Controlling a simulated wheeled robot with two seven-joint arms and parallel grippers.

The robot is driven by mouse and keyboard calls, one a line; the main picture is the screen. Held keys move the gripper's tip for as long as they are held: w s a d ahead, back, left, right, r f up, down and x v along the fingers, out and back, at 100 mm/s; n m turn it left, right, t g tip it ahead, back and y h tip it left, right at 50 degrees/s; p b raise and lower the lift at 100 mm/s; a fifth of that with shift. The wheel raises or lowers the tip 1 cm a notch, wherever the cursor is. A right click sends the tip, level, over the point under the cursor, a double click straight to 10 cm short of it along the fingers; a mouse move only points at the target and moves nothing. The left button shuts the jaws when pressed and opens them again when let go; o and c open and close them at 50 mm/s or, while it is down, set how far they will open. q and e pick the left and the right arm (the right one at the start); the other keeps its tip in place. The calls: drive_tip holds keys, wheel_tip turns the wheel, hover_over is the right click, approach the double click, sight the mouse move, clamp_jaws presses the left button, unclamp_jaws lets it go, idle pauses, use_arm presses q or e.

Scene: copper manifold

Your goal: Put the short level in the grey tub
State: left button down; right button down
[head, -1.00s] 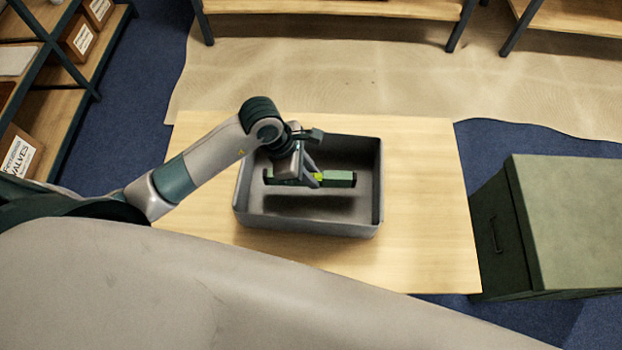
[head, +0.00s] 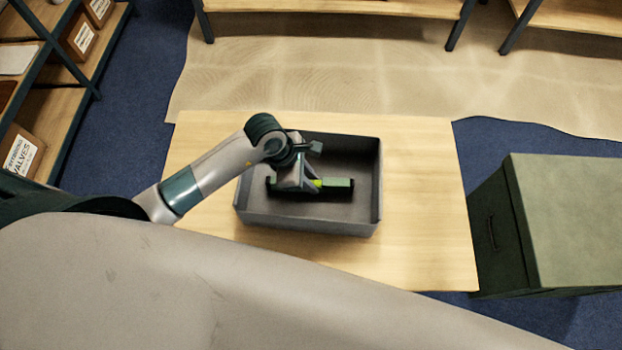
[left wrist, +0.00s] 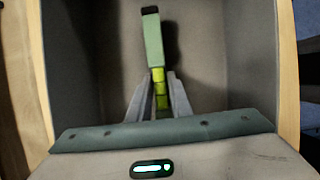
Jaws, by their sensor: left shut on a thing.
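The short level (head: 338,184) is a green bar with dark end caps and a yellow-green vial section in its middle. My left gripper (head: 308,186) is shut on it near the middle and holds it inside the walls of the grey tub (head: 308,222). In the left wrist view the level (left wrist: 153,45) runs away from between the two fingers (left wrist: 160,92), over the tub floor (left wrist: 205,50). I cannot tell whether the level touches the floor. The near part of the level is partly hidden by the gripper. My right gripper is not in view.
The tub stands on a light wooden table (head: 425,220) with bare wood around it. A green cabinet (head: 575,220) is to the right of the table. Shelves with boxes (head: 22,155) stand at the left. A brown sheet (head: 330,70) lies on the floor behind.

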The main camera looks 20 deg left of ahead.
use_arm(q)
drive_tip(key=shift+f, duration=0.15)
drive_tip(key=c, duration=1.6)
unclamp_jaws()
drive_tip(key=shift+r, duration=0.2)
drive_tip(key=shift+a+r, duration=0.25)
drive_tip(key=shift+r, duration=0.25)
drive_tip(key=b+v, duration=0.3)
drive_tip(key=v, duration=0.8)
drive_tip(key=shift+s+d, duration=0.1)
